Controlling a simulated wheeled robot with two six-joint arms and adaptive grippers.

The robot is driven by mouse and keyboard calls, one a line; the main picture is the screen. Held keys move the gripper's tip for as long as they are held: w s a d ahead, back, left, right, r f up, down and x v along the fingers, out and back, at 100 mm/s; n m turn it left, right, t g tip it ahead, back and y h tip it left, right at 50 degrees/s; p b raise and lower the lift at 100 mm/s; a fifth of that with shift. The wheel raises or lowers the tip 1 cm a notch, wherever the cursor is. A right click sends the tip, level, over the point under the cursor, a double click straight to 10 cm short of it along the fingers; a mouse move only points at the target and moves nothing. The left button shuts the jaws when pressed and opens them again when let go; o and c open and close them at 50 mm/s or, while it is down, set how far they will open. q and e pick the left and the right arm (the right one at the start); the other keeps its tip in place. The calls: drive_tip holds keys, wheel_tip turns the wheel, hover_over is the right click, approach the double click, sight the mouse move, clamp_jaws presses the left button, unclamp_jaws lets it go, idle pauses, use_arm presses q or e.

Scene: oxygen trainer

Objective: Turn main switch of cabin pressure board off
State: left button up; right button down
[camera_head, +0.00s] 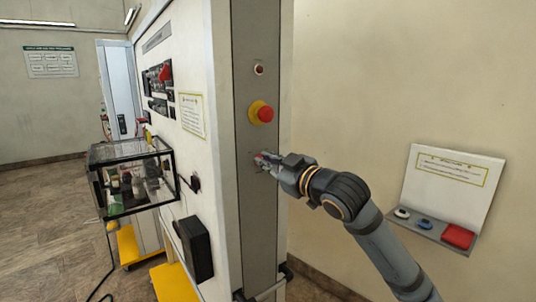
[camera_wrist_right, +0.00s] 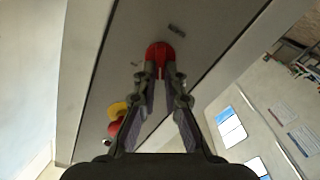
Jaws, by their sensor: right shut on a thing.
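The main switch is a red rotary knob on the grey side strip of the board, best seen in the right wrist view (camera_wrist_right: 160,50). In the head view only a bit of the red switch (camera_head: 258,160) shows beside my fingers. My right gripper (camera_head: 268,162) reaches in from the right and is shut on the red switch; in the right wrist view its fingertips (camera_wrist_right: 160,72) sit on both sides of the knob's grip. The cabin pressure board (camera_head: 256,215) stands upright in the centre. My left gripper is not in view.
A red emergency button on a yellow base (camera_head: 262,113) sits just above the switch, with a small red indicator (camera_head: 259,69) higher up. A glass case (camera_head: 130,175) juts out at the left. A white panel with buttons (camera_head: 452,190) is on the right wall.

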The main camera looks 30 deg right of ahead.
drive_tip(key=shift+a+n+p, duration=0.1)
drive_tip(key=shift+n+p, duration=0.9)
drive_tip(key=shift+n, duration=0.5)
drive_tip(key=shift+f, duration=0.1)
drive_tip(key=c, duration=1.4)
unclamp_jaws()
drive_tip(key=shift+c, duration=0.2)
